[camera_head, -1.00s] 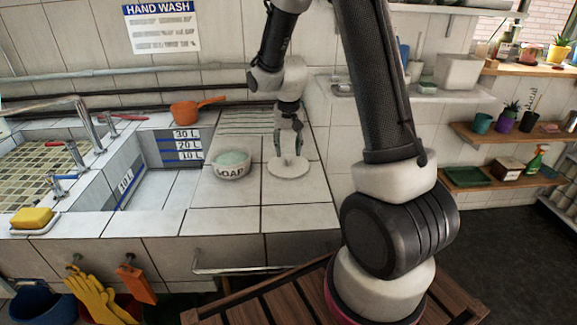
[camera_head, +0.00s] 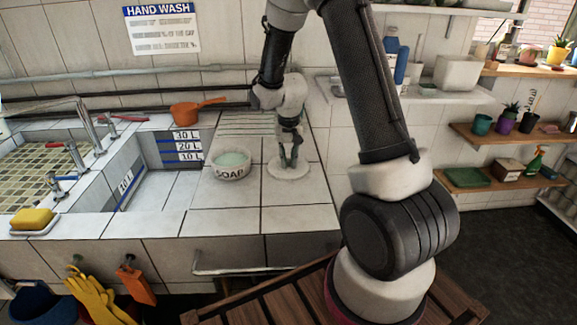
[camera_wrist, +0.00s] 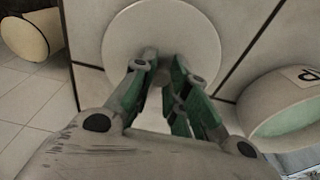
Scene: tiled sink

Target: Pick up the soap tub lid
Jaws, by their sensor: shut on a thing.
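The soap tub lid (camera_head: 290,173) is a round white disc lying on the tiled counter, just right of the soap tub. My gripper (camera_head: 288,160) points down over the lid's middle, shut on its knob, which the fingers mostly hide. In the wrist view the lid (camera_wrist: 125,35) lies beneath my green-padded fingers (camera_wrist: 163,72), which meet near its centre. I cannot tell a gap between lid and counter. The open soap tub (camera_head: 231,172) is a white bowl marked SOAP with pale green contents; its rim also shows in the wrist view (camera_wrist: 262,98).
An orange pan (camera_head: 192,111) stands behind the tub. The sink basin with a tap (camera_head: 88,122) is to the left, with a yellow sponge (camera_head: 32,218) on its front edge. A towel rail (camera_head: 245,270) runs along the counter front. Bare tiles lie before the tub.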

